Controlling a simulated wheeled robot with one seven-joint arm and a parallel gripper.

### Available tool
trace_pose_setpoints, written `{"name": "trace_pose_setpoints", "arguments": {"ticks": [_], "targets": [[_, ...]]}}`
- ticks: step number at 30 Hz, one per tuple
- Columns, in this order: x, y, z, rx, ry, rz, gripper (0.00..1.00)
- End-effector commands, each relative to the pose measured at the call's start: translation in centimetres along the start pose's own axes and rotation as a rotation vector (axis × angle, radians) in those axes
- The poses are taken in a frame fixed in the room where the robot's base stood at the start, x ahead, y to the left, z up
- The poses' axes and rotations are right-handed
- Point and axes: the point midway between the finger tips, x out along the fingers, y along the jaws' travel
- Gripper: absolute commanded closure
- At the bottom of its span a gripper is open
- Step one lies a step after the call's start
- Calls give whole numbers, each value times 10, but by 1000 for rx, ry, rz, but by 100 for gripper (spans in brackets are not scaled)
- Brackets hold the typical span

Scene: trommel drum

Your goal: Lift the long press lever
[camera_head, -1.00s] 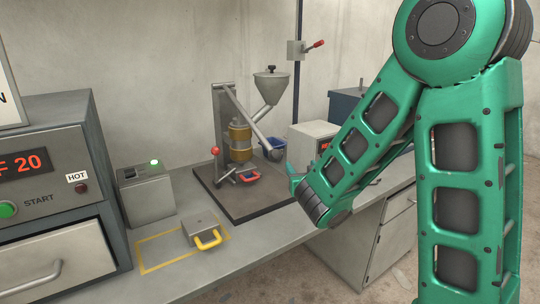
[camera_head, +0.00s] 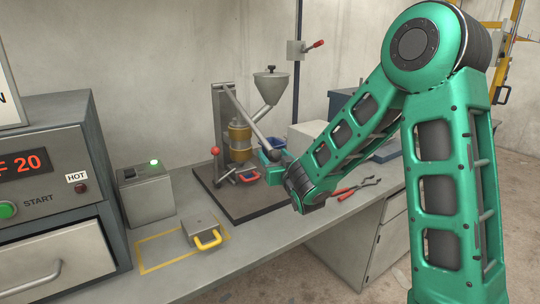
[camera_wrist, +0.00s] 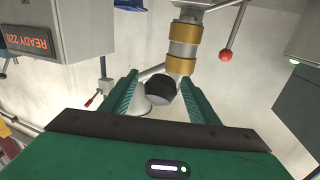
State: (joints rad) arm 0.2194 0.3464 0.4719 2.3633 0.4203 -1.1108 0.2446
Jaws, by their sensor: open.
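The press (camera_head: 240,133) stands on a dark base plate, with a brass-banded body and a funnel. Its long grey lever (camera_head: 243,115) slants from the top of the post down to the right, and its lower end is near my gripper (camera_head: 268,166). In the wrist view my gripper (camera_wrist: 160,78) is open, its two green fingers apart. The lever's dark round end (camera_wrist: 161,92) shows between the fingers; I cannot tell whether either finger touches it. The brass-banded body (camera_wrist: 184,42) is beyond it. In the head view my arm hides part of the base plate's right side.
A red-knobbed short lever (camera_head: 215,151) stands at the press's left front. A blue bin (camera_head: 277,142) is just behind the long lever's end. Red-handled pliers (camera_head: 346,193) lie on the bench to the right. A yellow-handled block (camera_head: 201,231) sits front left.

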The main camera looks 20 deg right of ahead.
Motion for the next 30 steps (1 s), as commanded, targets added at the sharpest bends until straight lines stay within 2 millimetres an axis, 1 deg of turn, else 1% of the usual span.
{"name": "trace_pose_setpoints", "arguments": {"ticks": [1,3,7,12,18,19,20,21,23,24,25,26,30], "targets": [[8,2,0,2,1,2,45],[17,1,0,2,1,2,45],[27,1,0,1,0,1,45],[32,0,0,-1,1,1,45],[32,0,0,-1,0,1,45],[32,0,0,-1,0,1,50],[32,0,0,-1,0,1,57],[32,0,0,-1,0,1,67],[32,0,0,-1,0,1,81],[32,0,0,-1,0,1,91],[32,0,0,-1,0,1,98],[32,1,0,-1,0,1,100],[32,3,-1,-2,-2,4,100]]}}
